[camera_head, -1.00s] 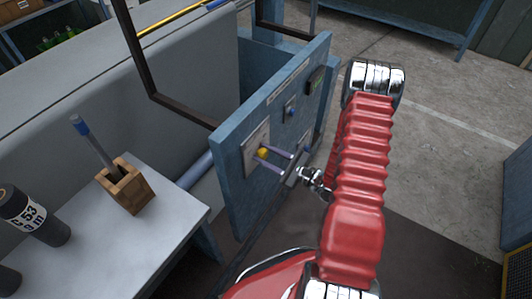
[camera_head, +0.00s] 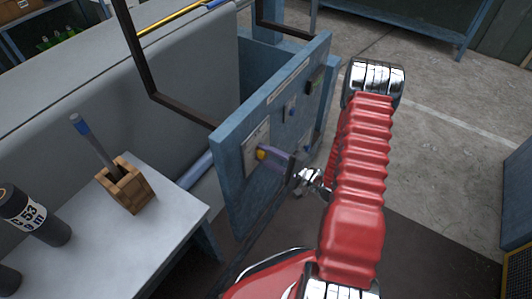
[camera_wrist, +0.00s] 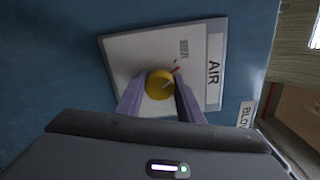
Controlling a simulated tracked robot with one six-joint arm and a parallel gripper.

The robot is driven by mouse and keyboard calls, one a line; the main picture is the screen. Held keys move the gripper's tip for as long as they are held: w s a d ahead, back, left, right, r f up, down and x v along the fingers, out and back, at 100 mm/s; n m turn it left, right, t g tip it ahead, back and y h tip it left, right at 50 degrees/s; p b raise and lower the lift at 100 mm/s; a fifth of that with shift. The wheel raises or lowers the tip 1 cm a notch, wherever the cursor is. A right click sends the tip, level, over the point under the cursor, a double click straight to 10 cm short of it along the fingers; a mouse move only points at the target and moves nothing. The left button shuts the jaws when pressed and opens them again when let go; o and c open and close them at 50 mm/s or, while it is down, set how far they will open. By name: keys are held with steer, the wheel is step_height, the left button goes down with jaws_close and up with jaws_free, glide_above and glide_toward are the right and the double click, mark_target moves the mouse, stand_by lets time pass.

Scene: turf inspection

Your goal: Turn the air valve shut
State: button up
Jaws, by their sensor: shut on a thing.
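The air valve (camera_wrist: 159,84) is a round yellow knob on a pale plate (camera_wrist: 140,50) labelled AIR, fixed to the blue panel. In the head view the knob (camera_head: 261,153) shows small at the panel's left part. My gripper (camera_wrist: 160,97) is shut on the knob, with one purple finger on each side of it. In the head view my gripper (camera_head: 272,157) reaches the panel from the right and appears rolled. A small pointer mark lies by the knob at its upper right in the wrist view. The lettering beside it is too small to read surely.
The blue panel (camera_head: 232,190) carries other small controls (camera_head: 290,108) further right. A pale bench (camera_head: 160,215) at the left holds a wooden block (camera_head: 126,187) with a blue-tipped rod and dark cylinders (camera_head: 35,215). A dark bar frame (camera_head: 150,90) stands behind. Open floor (camera_head: 430,150) lies right of my arm.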

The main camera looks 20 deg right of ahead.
steer(key=shift+w+d+r+n, duration=0.1)
steer(key=shift+d+n, duration=0.05)
steer(key=shift+n, duration=0.7)
steer(key=shift+w+d+r+n, duration=0.1)
steer(key=shift+n, duration=0.75)
steer(key=o, duration=1.1)
steer(key=shift+s+a+f, duration=0.1)
steer(key=shift+a+f, duration=0.05)
steer(key=shift+c, duration=0.2)
steer(key=shift+s, duration=0.1)
steer(key=v, duration=1.3)
steer(key=shift+s+d, duration=0.25)
